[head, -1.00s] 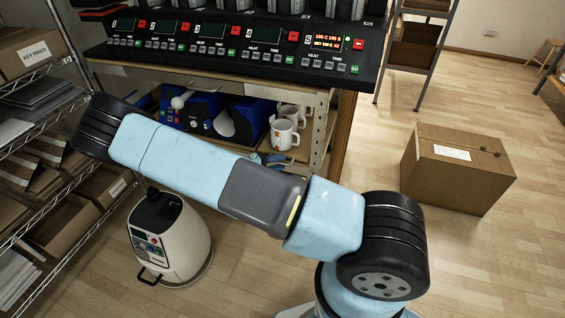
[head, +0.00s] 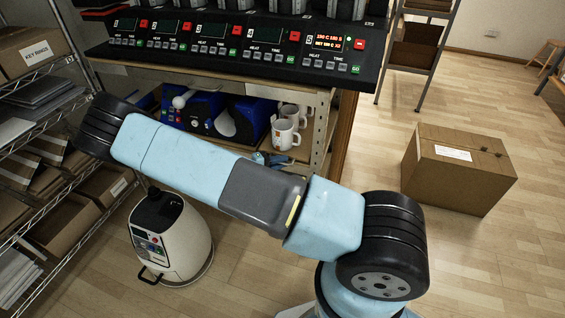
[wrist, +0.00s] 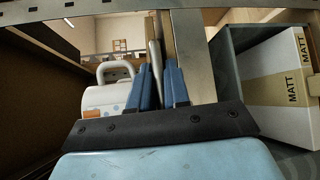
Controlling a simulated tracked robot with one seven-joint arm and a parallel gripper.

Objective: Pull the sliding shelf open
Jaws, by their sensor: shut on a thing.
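The sliding shelf (head: 305,152) is under the bench in the head view, with blue mug presses (head: 205,113) and white mugs (head: 284,134) on it. My gripper (head: 270,158) is at the shelf's front, mostly hidden behind my arm. In the wrist view, the blue fingers of my gripper (wrist: 160,85) are close together around a slim grey metal bar (wrist: 155,55), which looks like the shelf's handle. The grip itself is partly hidden by the fingers.
A metal post (wrist: 192,55) stands close right of the fingers, then a grey bin with MATT boxes (wrist: 275,75). A white rounded machine (head: 170,240) stands on the floor at left, beside a wire rack (head: 60,240). A cardboard box (head: 455,170) is at right.

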